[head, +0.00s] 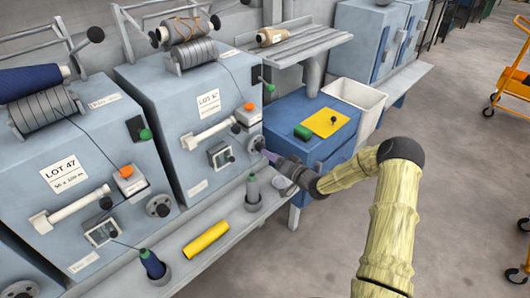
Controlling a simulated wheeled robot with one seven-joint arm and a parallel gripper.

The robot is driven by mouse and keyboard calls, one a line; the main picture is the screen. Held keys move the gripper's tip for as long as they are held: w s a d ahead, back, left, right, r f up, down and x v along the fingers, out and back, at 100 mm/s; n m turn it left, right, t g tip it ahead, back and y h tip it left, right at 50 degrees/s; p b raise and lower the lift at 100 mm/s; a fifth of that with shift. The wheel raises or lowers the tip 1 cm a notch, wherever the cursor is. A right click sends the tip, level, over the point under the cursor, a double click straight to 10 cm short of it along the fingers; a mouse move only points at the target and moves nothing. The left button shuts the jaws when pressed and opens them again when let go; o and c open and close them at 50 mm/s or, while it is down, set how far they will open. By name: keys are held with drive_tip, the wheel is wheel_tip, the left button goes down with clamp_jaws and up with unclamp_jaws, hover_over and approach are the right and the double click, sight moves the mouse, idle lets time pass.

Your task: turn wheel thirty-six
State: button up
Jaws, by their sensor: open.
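The right-hand spinning frame (178,88) carries a label (208,102) that starts "LOT 3"; the rest is too small to read surely. Its dark round hand wheel (256,144) sits low on the front face at the right edge. My arm, in a pale yellow sleeve, reaches in from the right, and my gripper (268,156) is at this wheel, close to its rim. The jaws are open. I cannot tell whether they touch the wheel, as the gripper is small and partly covers it. The left-hand frame, labelled LOT 47 (64,174), has a similar wheel (159,206).
A grey ledge (222,225) below the frames holds a grey bobbin (252,190), a yellow tube (206,240) and a blue bobbin (152,264). A blue cabinet (290,110) with a yellow sheet and a white bin (362,98) stand behind my arm.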

sight(258, 146)
drive_tip(key=x, duration=0.4)
drive_tip(key=shift+w+a, duration=0.1)
drive_tip(key=shift+w, duration=0.05)
drive_tip(key=c, duration=1)
